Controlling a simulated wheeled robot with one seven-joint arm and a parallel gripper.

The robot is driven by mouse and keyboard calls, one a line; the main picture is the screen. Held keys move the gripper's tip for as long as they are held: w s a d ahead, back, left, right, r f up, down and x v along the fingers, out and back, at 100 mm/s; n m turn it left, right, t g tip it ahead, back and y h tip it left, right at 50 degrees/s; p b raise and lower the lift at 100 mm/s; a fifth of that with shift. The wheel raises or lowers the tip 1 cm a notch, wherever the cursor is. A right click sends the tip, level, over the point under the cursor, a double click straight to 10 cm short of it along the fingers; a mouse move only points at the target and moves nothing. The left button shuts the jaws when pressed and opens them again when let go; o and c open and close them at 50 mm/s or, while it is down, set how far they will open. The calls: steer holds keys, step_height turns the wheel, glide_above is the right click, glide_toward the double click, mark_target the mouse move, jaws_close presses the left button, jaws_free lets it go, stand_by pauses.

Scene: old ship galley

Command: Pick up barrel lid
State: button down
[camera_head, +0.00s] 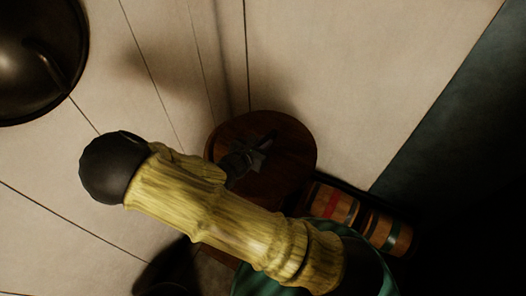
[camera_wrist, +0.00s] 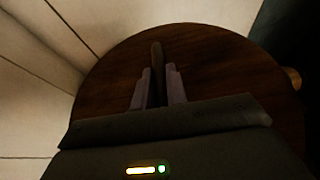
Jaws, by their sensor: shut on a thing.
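The barrel lid (camera_head: 292,145) is a round, dark brown wooden disc in the middle of the head view. It also fills much of the wrist view (camera_wrist: 215,65). A dark upright handle (camera_wrist: 156,54) stands at its middle. My gripper (camera_wrist: 158,88) is over the lid with its two grey fingers on either side of the handle, shut on it. In the head view my gripper (camera_head: 252,158) shows dark against the lid, partly behind my yellow arm. I cannot tell whether the lid rests on something or is held clear.
A large dark round metal object (camera_head: 35,55) is at the upper left. Pale planked panels (camera_head: 340,60) surround the lid. The right side is dark.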

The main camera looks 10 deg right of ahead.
mark_target(263, 142)
step_height(263, 142, up, 20)
steer(key=p, duration=0.1)
stand_by(0.4)
steer(key=shift+f, duration=0.15)
stand_by(0.3)
